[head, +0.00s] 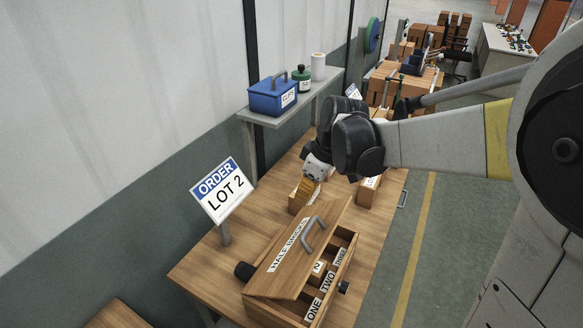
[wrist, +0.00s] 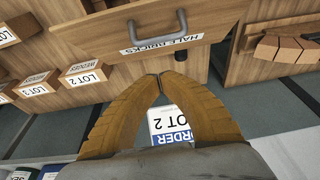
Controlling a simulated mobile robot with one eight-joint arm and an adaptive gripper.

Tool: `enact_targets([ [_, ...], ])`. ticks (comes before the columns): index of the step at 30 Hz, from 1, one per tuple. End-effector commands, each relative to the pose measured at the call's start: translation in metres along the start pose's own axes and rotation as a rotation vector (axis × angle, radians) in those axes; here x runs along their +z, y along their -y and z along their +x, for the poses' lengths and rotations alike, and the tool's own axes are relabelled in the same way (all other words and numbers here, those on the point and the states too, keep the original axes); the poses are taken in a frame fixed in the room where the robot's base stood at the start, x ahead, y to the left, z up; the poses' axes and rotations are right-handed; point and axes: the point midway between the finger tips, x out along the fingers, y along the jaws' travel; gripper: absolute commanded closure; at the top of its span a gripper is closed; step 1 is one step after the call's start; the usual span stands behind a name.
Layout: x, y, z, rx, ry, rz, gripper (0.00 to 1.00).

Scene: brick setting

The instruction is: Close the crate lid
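The wooden crate (head: 340,268) stands on the near part of the table. Its wooden lid (head: 281,275), labelled HALF BRICKS and fitted with a grey handle (head: 314,234), appears tilted partway open. The right side of the crate is uncovered, showing compartments marked ONE, TWO and THREE. My gripper (head: 305,194) is beyond the crate, over the table, apart from the lid. In the wrist view its tan fingers (wrist: 153,77) meet at the tips with nothing between them. The lid (wrist: 150,28) and its handle (wrist: 156,43) show upside down ahead of the fingertips.
Small wooden boxes (head: 369,190) stand beside and behind my gripper. The ORDER LOT 2 sign (head: 221,190) stands at the table's left edge. A shelf (head: 283,115) with a blue box (head: 272,97) is on the wall. The table (head: 210,265) is bare left of the crate.

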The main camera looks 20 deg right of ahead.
Motion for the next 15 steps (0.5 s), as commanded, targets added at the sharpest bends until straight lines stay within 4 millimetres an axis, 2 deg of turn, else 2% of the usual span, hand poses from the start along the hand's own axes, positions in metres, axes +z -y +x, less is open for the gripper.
enact_targets([
  [1, 0.000, 0.000, 0.013, 0.000, 0.000, -0.001, 1.00],
  [4, 0.000, 0.000, 0.032, 0.000, -0.001, 0.000, 1.00],
  [9, 0.019, 0.000, 0.049, 0.000, -0.001, 0.001, 1.00],
  [15, 0.028, 0.000, 0.057, 0.000, -0.001, 0.001, 1.00],
])
